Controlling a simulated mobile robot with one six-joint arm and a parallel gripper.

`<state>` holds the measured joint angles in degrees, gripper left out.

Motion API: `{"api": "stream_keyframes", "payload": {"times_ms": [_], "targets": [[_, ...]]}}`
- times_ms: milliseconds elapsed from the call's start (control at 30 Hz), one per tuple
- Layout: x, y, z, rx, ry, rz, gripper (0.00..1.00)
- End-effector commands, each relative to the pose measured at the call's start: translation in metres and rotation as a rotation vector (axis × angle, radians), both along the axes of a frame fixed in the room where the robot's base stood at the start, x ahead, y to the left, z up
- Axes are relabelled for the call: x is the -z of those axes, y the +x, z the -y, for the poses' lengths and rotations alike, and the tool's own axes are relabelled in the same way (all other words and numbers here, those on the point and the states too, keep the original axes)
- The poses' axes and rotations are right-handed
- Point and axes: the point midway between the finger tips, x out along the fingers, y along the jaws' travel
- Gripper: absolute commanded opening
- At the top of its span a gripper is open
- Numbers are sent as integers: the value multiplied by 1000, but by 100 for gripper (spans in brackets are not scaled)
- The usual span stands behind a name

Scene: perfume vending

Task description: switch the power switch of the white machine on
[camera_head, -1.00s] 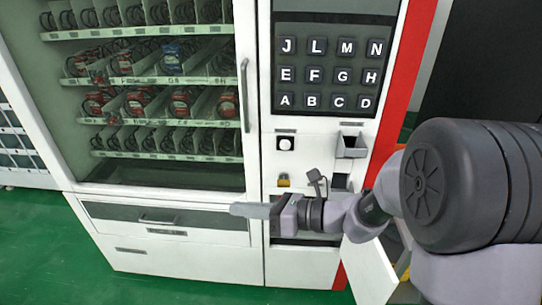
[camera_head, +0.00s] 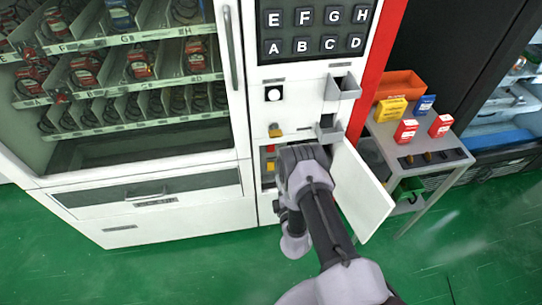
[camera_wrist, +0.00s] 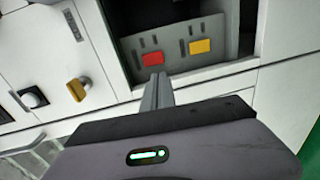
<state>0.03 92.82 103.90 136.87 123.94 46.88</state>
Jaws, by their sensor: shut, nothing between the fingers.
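The white machine (camera_head: 200,208) is a vending machine with a glass front. Its small lower-right compartment stands open, with the white door (camera_head: 362,195) swung out to the right. Inside, a red switch (camera_wrist: 153,58) and a yellow switch (camera_wrist: 200,46) sit on a grey panel (camera_wrist: 178,40). They also show in the head view, red above yellow, partly hidden by my arm. My gripper (camera_wrist: 158,77) is shut and empty, its fingertips at the compartment opening just below the red switch in the wrist view. Whether they touch it I cannot tell. In the head view the fingers are hidden.
A yellow lock or latch (camera_wrist: 78,89) and a round black-and-white button (camera_wrist: 32,98) are on the front panel. A grey side table (camera_head: 428,158) with small red, yellow and blue boxes stands right of the open door. Green floor is clear in front.

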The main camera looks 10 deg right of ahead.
Motion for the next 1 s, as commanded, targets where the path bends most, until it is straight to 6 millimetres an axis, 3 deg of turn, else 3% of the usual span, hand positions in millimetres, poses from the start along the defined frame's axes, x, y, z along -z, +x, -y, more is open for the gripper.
{"api": "stream_keyframes", "payload": {"times_ms": [167,633,800,1000], "targets": [[4,22,0,0,-2,4,0],[17,119,-1,-2,-1,3,0],[17,135,-1,-2,-1,2,0],[16,139,0,-2,-1,0,0]]}}
